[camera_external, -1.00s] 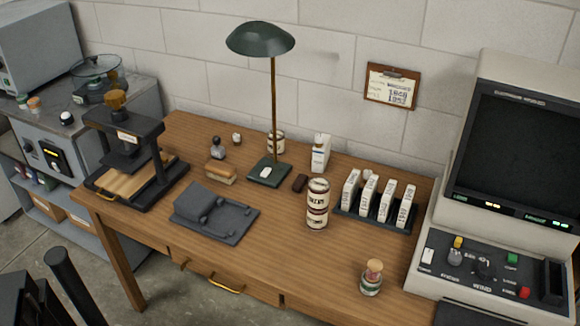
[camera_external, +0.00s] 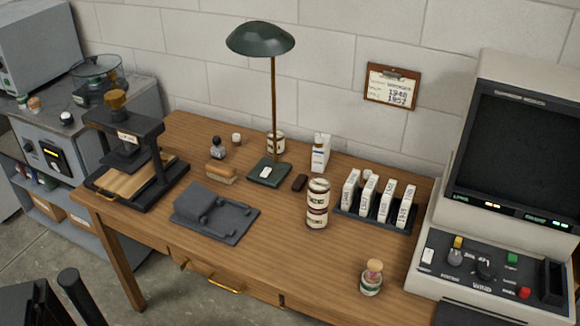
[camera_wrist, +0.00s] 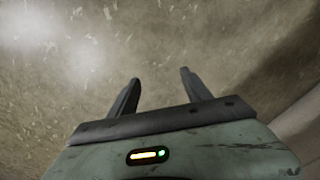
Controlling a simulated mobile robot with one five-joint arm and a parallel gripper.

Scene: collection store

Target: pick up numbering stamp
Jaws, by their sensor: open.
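Which item is the numbering stamp is hard to tell at this size. A small upright piece with a dark knob and pale body (camera_external: 218,149) stands on the wooden desk (camera_external: 270,222), left of the lamp, and may be the stamp. A wooden-topped block (camera_external: 221,174) lies just in front of it. My gripper (camera_wrist: 160,90) is open in the wrist view, with nothing between its two dark fingers. The wrist view shows only a blurred, concrete-like surface and no desk items. Dark parts of mine show at the lower left of the external view, apart from the desk items.
A black press (camera_external: 130,160) is at left, a reader machine (camera_external: 505,200) at right. The front middle is clear.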

